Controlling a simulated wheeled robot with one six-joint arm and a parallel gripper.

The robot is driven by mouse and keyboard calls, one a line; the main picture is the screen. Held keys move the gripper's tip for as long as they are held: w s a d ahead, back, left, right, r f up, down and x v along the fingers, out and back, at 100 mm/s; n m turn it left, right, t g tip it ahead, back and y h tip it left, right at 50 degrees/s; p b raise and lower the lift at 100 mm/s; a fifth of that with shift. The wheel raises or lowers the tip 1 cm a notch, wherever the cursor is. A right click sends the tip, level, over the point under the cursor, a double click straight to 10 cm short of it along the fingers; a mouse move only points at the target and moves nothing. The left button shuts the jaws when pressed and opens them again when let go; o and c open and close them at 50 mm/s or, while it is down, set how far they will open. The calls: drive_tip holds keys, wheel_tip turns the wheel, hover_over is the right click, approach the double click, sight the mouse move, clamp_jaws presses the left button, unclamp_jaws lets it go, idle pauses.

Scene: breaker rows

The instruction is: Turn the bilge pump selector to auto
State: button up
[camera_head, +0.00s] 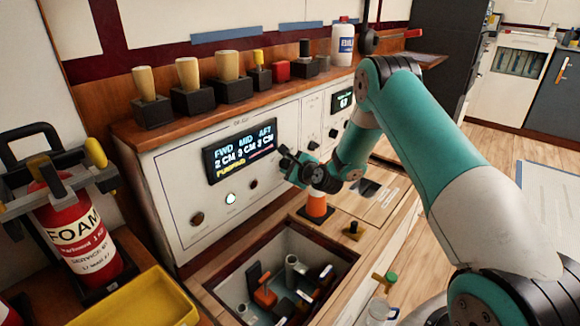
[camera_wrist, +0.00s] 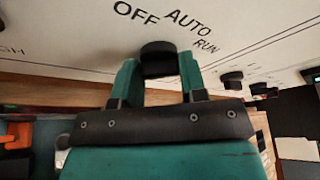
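The bilge pump selector is a black knob (camera_wrist: 158,56) on the white panel, with OFF, AUTO and RUN printed above it in the wrist view. My gripper (camera_wrist: 159,70) has one finger on each side of the knob, and both fingertips appear to touch it. The knob's pointer mark is not visible, so its setting cannot be read. In the head view my gripper (camera_head: 288,160) is at the panel face, just right of the display (camera_head: 239,151), and it hides the selector there. The display reads FWD, MID and AFT with centimetre values.
Below the panel is an open hatch (camera_head: 222,291) with pump parts inside. Wooden-handled stamps (camera_head: 188,86) line the shelf above. A red FOAM extinguisher (camera_head: 75,240) and yellow tray (camera_head: 150,302) are at left.

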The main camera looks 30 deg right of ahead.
idle(0.3)
drive_tip(key=n+t+b, duration=0.1)
drive_tip(key=n+b, duration=0.1)
drive_tip(key=b, duration=0.1)
drive_tip(key=n+t+h+b, duration=0.1)
drive_tip(key=n+b, duration=0.1)
drive_tip(key=b, duration=0.1)
drive_tip(key=n+t+b, duration=0.1)
drive_tip(key=n+b, duration=0.2)
drive_tip(key=shift+a+f+h+b, duration=0.1)
drive_tip(key=shift+f+h+b, duration=0.2)
drive_tip(key=shift+f, duration=0.1)
drive_tip(key=shift+r, duration=0.15)
drive_tip(key=o, duration=0.9)
drive_tip(key=shift+s, duration=0.1)
